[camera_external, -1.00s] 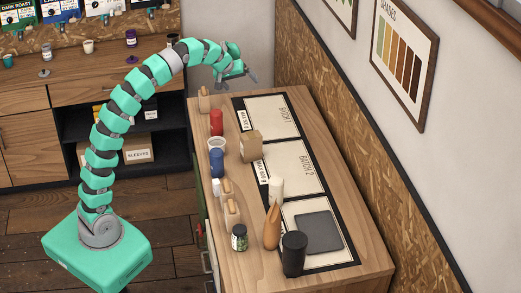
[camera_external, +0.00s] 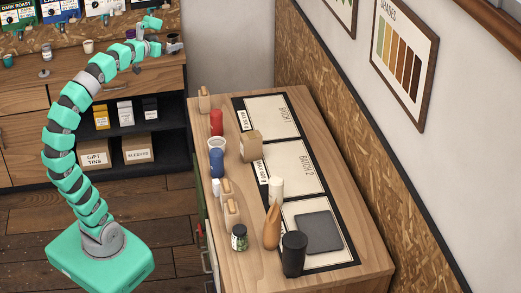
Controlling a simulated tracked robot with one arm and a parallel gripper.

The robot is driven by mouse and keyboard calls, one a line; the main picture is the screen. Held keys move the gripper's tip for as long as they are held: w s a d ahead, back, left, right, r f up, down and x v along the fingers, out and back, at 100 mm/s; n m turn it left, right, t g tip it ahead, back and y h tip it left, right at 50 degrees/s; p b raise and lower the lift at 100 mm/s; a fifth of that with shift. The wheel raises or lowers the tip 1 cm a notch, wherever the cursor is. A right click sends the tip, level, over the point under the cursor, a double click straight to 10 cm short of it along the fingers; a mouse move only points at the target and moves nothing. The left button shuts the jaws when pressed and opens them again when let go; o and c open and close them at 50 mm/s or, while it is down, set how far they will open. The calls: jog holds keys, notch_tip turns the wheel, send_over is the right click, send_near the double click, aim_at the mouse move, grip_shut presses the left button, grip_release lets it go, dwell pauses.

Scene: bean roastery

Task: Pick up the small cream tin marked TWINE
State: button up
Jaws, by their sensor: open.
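No lettering reading TWINE can be made out. My gripper (camera_external: 152,21) is at the far end of the arm, above the right part of the back counter. It is open, small in view, and its fingers are hard to make out. It is to the right of the cream container and apart from it.
Coffee bags line the back. The right-hand table (camera_external: 262,268) holds a red container (camera_external: 216,122), a blue one (camera_external: 217,163), a black cylinder (camera_external: 294,254) and several others.

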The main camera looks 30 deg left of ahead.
jog(key=shift+s+a+r, duration=0.2)
jog(key=shift+s+a, duration=0.05)
jog(key=shift+s, duration=0.35)
jog(key=c, duration=0.5)
jog(key=shift+w, duration=0.1)
